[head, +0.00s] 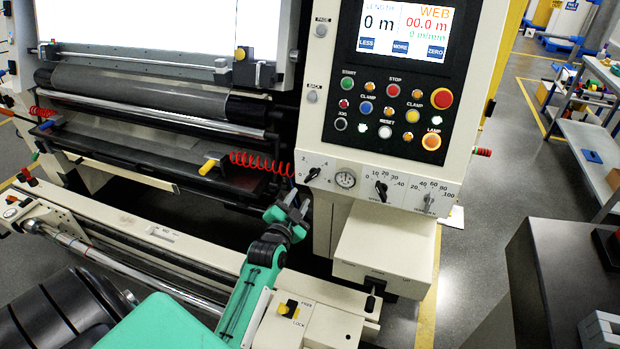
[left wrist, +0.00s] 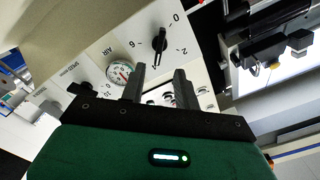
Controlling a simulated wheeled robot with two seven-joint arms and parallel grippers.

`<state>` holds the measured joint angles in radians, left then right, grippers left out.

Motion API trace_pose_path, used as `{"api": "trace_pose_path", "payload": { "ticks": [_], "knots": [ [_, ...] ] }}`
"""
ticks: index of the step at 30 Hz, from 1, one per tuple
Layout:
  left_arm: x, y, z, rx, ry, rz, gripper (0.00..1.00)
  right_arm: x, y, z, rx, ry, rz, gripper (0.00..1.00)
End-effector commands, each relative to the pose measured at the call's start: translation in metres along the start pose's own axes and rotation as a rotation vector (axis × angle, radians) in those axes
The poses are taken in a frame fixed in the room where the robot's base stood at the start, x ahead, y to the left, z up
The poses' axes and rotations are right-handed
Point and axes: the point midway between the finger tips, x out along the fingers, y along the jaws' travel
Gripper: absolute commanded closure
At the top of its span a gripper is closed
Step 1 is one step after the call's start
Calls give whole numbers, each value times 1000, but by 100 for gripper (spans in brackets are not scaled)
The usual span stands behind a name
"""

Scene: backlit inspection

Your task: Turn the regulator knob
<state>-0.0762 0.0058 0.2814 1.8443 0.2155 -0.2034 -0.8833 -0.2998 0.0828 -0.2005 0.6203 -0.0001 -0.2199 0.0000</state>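The regulator knob (head: 313,174) is a small black pointer knob with a numbered scale, at the left end of the lower strip of the control panel, beside a round gauge (head: 345,179). In the left wrist view the knob (left wrist: 160,42) stands beyond the fingertips, and the gauge (left wrist: 119,72), marked AIR, is to its left. My left gripper (head: 298,205) is below the knob and apart from it. In the left wrist view its two dark fingers (left wrist: 161,76) are spread with nothing between them. My right gripper is not in view.
Two more pointer knobs, a black one (head: 381,188) and a grey one (head: 429,201), sit farther right on the strip. Coloured push buttons (head: 388,107) are above. A red coiled hose (head: 262,163) hangs left of the knob. A cream box (head: 385,250) juts out below the panel.

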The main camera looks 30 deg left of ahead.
Motion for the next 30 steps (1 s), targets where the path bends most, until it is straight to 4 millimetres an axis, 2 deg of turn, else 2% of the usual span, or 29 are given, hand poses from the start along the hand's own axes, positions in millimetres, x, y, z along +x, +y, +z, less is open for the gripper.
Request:
{"api": "trace_pose_path", "payload": {
  "ticks": [1,9,15,21,29,30],
  "knots": [
    [11,-2,-2,0,0,0,68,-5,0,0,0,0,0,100],
    [60,-1,-2,-1,-1,1,68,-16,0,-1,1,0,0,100],
    [86,0,-1,-1,-1,2,68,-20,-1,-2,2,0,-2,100],
    [96,0,0,0,-1,2,68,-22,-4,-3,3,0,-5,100],
    [97,1,0,0,-1,2,68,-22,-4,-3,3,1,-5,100],
    [97,0,0,0,-1,2,72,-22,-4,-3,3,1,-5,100]
  ]
}}
